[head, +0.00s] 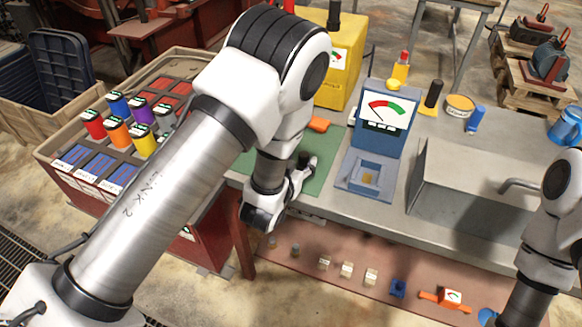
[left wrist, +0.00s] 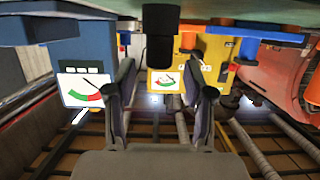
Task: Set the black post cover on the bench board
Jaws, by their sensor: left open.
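A black cylinder that looks like the post cover (left wrist: 160,40) shows in the left wrist view, between and just beyond my fingertips, under the green surface along the top edge of that picture. A small dark piece of it (head: 303,157) seems to show by my fingers in the head view. My left gripper (head: 309,165) is open, low over the green bench board (head: 325,170). Its two fingers stand apart on either side of the cover in the left wrist view (left wrist: 160,75); contact cannot be told. My right gripper is outside both views.
A blue gauge box (head: 385,115) and a yellow gauge box (head: 337,70) stand behind and beside the board. An orange piece (head: 319,124) lies at its far edge. A rack of coloured cans (head: 115,130) is left; a grey metal box (head: 465,190) is right.

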